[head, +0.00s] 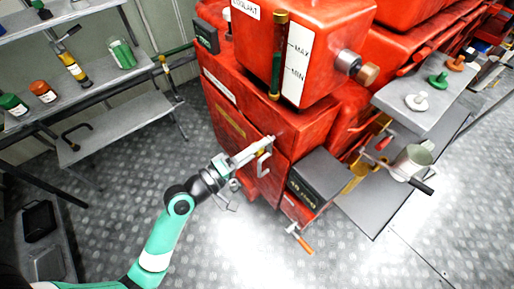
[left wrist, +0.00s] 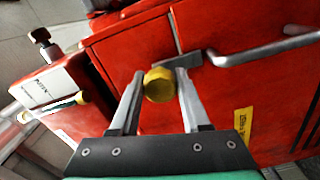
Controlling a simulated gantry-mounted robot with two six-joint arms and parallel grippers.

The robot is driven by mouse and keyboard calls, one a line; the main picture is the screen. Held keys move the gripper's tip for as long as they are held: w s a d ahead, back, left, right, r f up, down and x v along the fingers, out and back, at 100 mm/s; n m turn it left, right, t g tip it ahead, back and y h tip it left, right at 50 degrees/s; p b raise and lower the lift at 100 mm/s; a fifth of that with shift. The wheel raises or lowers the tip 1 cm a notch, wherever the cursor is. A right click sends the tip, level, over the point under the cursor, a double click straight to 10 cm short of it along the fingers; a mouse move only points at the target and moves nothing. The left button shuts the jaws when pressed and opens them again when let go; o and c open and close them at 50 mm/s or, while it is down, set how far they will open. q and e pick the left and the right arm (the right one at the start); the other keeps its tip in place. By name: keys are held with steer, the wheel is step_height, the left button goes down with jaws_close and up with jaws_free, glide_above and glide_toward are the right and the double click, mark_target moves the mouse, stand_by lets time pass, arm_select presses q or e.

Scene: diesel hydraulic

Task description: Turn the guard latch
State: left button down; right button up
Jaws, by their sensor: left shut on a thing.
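The guard latch shows in the left wrist view as a round yellow knob (left wrist: 159,86) with a short grey metal bar (left wrist: 184,61) beside it, at the upper edge of a red guard panel (left wrist: 222,95). My left gripper (left wrist: 160,88) has its two fingers on either side of the yellow knob and is shut on it. In the head view my left gripper (head: 256,148) reaches the front of the red engine housing, and its fingers hide the knob. My right gripper is not in view.
A bent metal handle (left wrist: 265,49) stands out from the panel just right of the latch. A black box (head: 322,177) and an orange-handled lever (head: 303,240) lie to the right. Shelves (head: 100,80) stand at left. The floor in front is clear.

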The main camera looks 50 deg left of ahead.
arm_select(q)
steer(key=shift+c, duration=1.9)
jaws_free()
steer(key=s+b, duration=0.2)
steer(key=s, duration=0.9)
steer(key=shift+s+a+b, duration=0.35)
steer(key=shift+b, duration=0.05)
